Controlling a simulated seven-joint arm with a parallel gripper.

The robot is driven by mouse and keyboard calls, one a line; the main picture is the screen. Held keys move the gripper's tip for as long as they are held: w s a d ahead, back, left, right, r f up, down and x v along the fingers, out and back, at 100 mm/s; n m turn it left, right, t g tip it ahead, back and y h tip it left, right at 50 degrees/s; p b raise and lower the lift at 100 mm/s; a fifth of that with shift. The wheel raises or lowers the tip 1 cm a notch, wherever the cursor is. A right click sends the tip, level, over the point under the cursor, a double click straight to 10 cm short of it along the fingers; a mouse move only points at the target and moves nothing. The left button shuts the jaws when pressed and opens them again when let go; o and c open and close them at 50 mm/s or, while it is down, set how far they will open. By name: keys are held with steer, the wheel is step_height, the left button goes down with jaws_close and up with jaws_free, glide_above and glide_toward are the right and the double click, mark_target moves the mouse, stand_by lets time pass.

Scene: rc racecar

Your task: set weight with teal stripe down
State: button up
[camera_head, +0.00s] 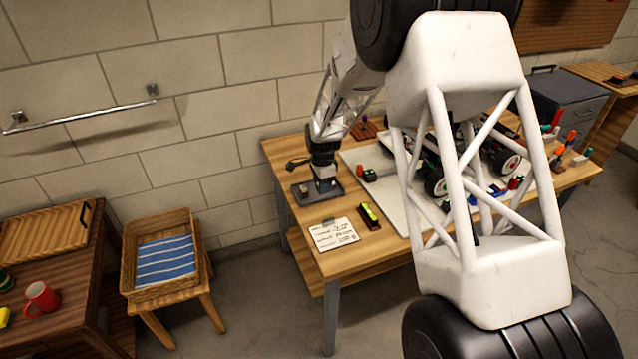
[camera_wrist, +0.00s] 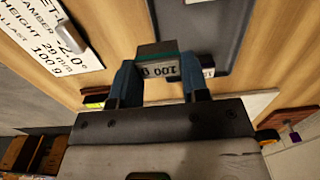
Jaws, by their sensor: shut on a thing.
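In the head view my gripper (camera_head: 323,178) points down at the table's left end, over the dark grey shallow tray (camera_head: 302,193). The tray also shows behind the weight in the wrist view (camera_wrist: 215,30). The weight is small in the head view, and I cannot tell whether its underside touches the tray.
A racecar (camera_head: 436,183) stands on a pale board to the right. My large white arm link covers much of the table's right side.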

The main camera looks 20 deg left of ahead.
steer(key=shift+w+a+f, duration=0.1)
steer(key=shift+w+a, duration=0.6)
steer(key=shift+w, duration=0.35)
steer(key=shift+w+a+f, duration=0.1)
steer(key=shift+w+a, duration=0.6)
steer(key=shift+w, duration=0.3)
steer(key=shift+f, duration=0.1)
steer(key=shift+f, duration=1.7)
steer(key=o, duration=0.9)
steer(key=shift+f, duration=0.1)
steer(key=shift+o, duration=0.2)
step_height(320, 180, up, 12)
